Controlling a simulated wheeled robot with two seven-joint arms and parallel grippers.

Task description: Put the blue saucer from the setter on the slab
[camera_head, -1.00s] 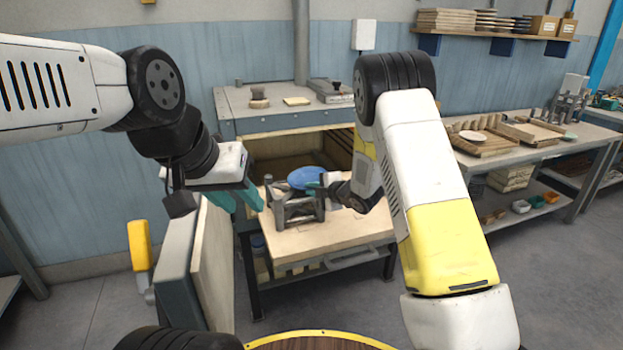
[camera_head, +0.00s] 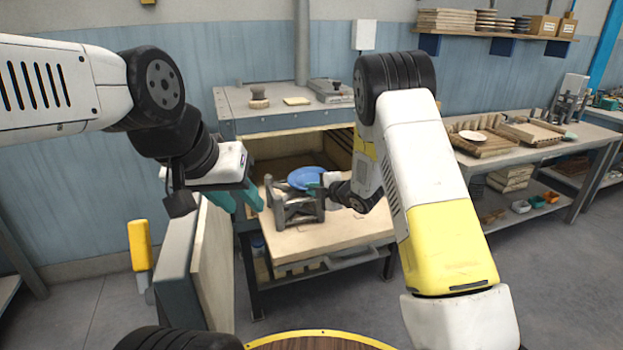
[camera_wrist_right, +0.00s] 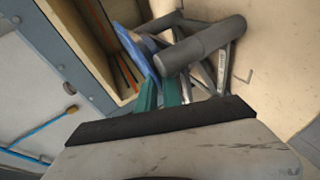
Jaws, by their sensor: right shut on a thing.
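The blue saucer (camera_head: 306,177) sits at the top of the grey setter (camera_head: 293,208), which stands on the pale slab (camera_head: 335,236) in front of the open dryer. My right gripper (camera_head: 318,189) is at the saucer's right edge, shut on it. In the right wrist view the teal fingers (camera_wrist_right: 160,92) are at the rim of the saucer (camera_wrist_right: 138,50), beside the grey bars of the setter (camera_wrist_right: 205,45). Whether the saucer still touches the setter is hard to tell. My left gripper (camera_head: 250,200) is left of the setter, with its teal fingers apart and empty.
The dryer's open door (camera_head: 208,265) stands at the left of the slab. The dryer top (camera_head: 280,105) holds small items. A side table (camera_head: 530,150) with racks is at the right. Bare slab shows in front and right of the setter.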

